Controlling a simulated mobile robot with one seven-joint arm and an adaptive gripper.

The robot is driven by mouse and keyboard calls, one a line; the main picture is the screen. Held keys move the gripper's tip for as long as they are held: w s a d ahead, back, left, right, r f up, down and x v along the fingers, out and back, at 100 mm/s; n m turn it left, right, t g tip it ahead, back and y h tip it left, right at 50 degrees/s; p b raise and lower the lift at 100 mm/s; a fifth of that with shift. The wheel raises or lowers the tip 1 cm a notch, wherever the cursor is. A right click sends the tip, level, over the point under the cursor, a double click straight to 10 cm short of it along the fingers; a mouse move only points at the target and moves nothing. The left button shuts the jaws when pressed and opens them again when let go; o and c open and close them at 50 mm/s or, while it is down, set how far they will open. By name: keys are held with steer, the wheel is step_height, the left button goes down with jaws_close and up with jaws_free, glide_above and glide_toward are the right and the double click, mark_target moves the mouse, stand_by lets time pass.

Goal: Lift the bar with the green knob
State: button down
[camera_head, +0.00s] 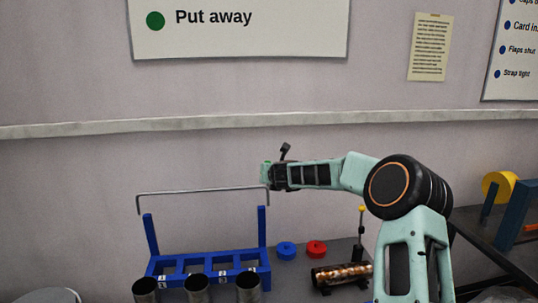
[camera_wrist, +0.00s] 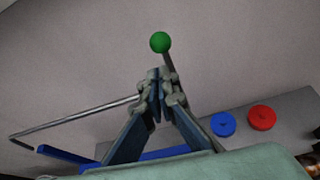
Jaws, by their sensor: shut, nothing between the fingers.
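The thin grey bar (camera_head: 200,191) spans above the two upright posts of a blue rack, its ends bent down. It also shows in the wrist view (camera_wrist: 75,119), running from the left toward my fingers. The green knob (camera_wrist: 160,42) stands on a short grey stem just beyond my fingertips; in the head view only a green patch shows at my gripper. My gripper (camera_head: 268,176) is at the bar's right end, above the right post. Its fingers (camera_wrist: 158,82) are shut with nothing between them. They hide where the stem meets the bar.
The blue rack (camera_head: 208,281) stands on the dark table, with several dark tubes (camera_head: 197,289) at its front. A blue cap (camera_head: 286,250) and a red cap (camera_head: 316,249) lie to its right. Further right are a horizontal tube of copper-coloured pieces (camera_head: 342,274) and a yellow-topped stand (camera_head: 361,209). The wall is close behind.

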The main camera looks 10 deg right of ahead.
step_height(320, 180, up, 9)
steer(key=s+p, duration=0.1)
steer(key=p, duration=0.2)
steer(key=shift+d+r, duration=0.2)
